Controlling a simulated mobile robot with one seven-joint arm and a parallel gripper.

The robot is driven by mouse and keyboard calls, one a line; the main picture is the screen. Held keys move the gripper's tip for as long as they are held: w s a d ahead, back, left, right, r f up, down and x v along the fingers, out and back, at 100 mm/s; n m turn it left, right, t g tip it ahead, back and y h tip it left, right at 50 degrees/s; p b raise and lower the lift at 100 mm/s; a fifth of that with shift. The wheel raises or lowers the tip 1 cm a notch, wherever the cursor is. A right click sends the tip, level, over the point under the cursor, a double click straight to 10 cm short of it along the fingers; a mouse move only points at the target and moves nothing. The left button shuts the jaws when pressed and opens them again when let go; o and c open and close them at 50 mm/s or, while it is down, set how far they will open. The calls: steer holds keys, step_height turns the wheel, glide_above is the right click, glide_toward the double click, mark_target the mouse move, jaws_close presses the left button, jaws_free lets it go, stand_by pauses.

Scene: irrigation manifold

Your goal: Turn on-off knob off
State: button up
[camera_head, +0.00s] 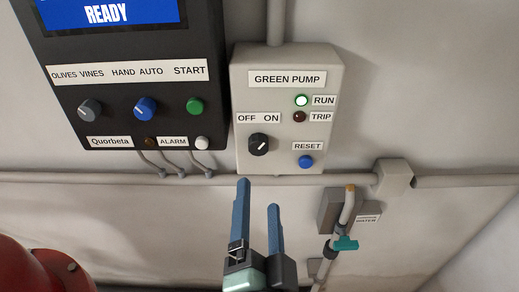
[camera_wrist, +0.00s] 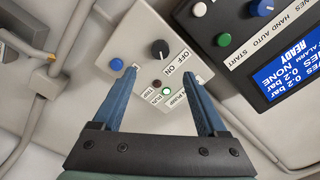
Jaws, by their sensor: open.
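The on-off knob (camera_head: 258,145) is a round black selector with a pale pointer mark, under the OFF and ON labels on the grey GREEN PUMP box (camera_head: 240,90). Its mark seems to lean toward ON, but it is small. The green RUN lamp (camera_head: 301,100) is lit; the TRIP lamp (camera_head: 299,117) is dark. My gripper (camera_head: 258,195) is open and empty, with its blue fingers below the knob in the head view, apart from it. In the wrist view the knob (camera_wrist: 160,49) shows just beyond and between the fingertips (camera_wrist: 158,71).
A blue RESET button (camera_head: 305,162) sits right of the knob. A black control panel (camera_head: 130,110) with knobs, a green START button (camera_head: 195,106) and a screen is at left. A conduit (camera_head: 450,181) runs below; a teal-handled valve (camera_head: 345,243) is lower right.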

mark_target(259, 149)
steer(key=w+p, duration=0.2)
steer(key=w, duration=0.8)
steer(key=shift+w+r, duration=0.15)
steer(key=shift+w, duration=0.1)
steer(key=shift+w+p, duration=0.4)
steer(key=shift+w, duration=0.35)
jaws_close()
